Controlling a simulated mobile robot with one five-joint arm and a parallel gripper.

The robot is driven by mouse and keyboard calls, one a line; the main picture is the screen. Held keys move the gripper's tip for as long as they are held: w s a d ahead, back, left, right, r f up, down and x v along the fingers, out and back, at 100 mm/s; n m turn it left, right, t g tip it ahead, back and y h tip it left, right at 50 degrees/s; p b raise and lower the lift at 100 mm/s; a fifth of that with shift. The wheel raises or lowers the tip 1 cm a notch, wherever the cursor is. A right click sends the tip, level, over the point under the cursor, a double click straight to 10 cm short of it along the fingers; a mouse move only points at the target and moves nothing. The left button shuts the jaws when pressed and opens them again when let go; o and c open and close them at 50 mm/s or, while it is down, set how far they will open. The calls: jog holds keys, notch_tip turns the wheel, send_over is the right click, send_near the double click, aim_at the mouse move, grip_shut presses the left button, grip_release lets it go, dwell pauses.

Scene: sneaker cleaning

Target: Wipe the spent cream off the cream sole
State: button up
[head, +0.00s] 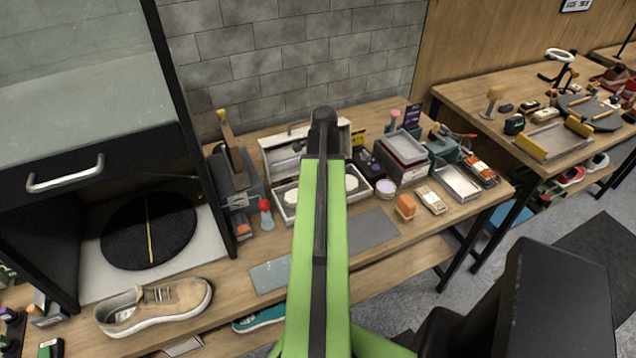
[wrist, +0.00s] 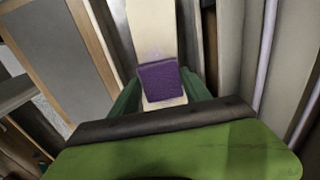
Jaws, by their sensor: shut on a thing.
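My gripper (wrist: 160,95) shows in the wrist view, its dark green fingers shut on a small purple pad or folded cloth (wrist: 160,78). A pale cream strip (wrist: 152,28) lies beyond the pad and also shows just below it. I cannot tell what this strip is or whether the pad touches it. In the head view a tan sneaker (head: 165,299) with a pale cream sole (head: 165,322) stands at the lower left, well left of my arm. I cannot make out any spent cream on that sole. My fingertips are hidden in the head view.
My green arm reaches over the bench past an open white case (head: 283,207). A grey mat (head: 372,231), an orange-topped brush (head: 405,207) and stacked trays (head: 403,148) stand to its right. A black cabinet (head: 185,130) with a dark round turntable (head: 150,230) stands at left.

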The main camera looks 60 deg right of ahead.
jog(key=shift+s+d, duration=2.1)
jog(key=shift+d, duration=0.3)
jog(key=shift+f, duration=0.2)
jog(key=shift+w+a+r, duration=0.15)
jog(key=shift+w+a, duration=1.2)
jog(key=shift+a, duration=0.15)
jog(key=shift+a, duration=0.1)
jog(key=shift+w+a, duration=1.2)
jog(key=shift+a, duration=0.2)
jog(key=shift+w+a, duration=1.3)
jog(key=shift+a, duration=0.1)
notch_tip(320, 180, up, 6)
jog(key=p, duration=0.6)
jog(key=shift+d, duration=0.1)
